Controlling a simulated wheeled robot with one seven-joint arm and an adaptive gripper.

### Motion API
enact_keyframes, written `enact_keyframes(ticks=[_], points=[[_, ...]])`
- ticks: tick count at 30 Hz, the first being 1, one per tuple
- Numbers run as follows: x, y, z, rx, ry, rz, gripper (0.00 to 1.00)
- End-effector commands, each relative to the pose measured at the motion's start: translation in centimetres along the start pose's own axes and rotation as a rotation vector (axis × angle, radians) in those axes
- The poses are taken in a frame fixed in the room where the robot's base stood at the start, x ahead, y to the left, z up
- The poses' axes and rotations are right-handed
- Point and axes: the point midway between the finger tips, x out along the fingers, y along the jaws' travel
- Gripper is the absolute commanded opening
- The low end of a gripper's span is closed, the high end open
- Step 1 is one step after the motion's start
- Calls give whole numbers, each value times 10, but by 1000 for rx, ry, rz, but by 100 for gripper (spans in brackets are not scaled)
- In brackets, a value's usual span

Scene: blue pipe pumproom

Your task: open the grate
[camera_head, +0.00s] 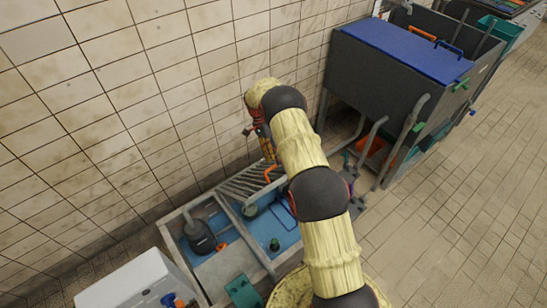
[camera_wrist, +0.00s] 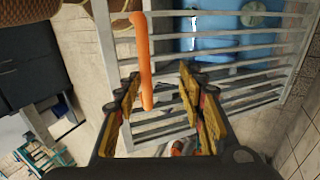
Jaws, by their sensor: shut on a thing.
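The grate (camera_head: 243,186) is a pale grey slatted panel over the far end of a blue-floored basin by the tiled wall. Its slats fill much of the wrist view (camera_wrist: 101,40), with blue showing through the gaps. An orange bar handle (camera_wrist: 145,60) stands out on the grate; it also shows in the head view (camera_head: 271,173). My gripper (camera_wrist: 160,98) has its two yellow-padded fingers on either side of the handle's near end and is shut on it. The exact contact is hard to see. In the head view, my arm hides part of the basin and grate.
The basin (camera_head: 186,262) holds a dark pump-like object (camera_head: 200,236) and small green parts. A white box (camera_head: 128,283) stands at lower left. A dark tank with a blue lid (camera_head: 400,47) and grey pipes stands at right. Open tiled floor lies farther right.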

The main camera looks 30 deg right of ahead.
Motion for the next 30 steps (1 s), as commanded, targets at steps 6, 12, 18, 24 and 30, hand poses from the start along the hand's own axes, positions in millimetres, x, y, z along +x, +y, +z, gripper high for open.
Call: enact_keyframes(ticks=[6, 12, 18, 24, 30], points=[[-19, -2, 0, 0, 1, -7, 30], [-60, -2, 0, 0, 2, -6, 30], [-97, -2, 1, -1, 2, -4, 30], [-117, -1, 1, -1, 1, -2, 30], [-121, -1, 1, -1, 0, -1, 30]])
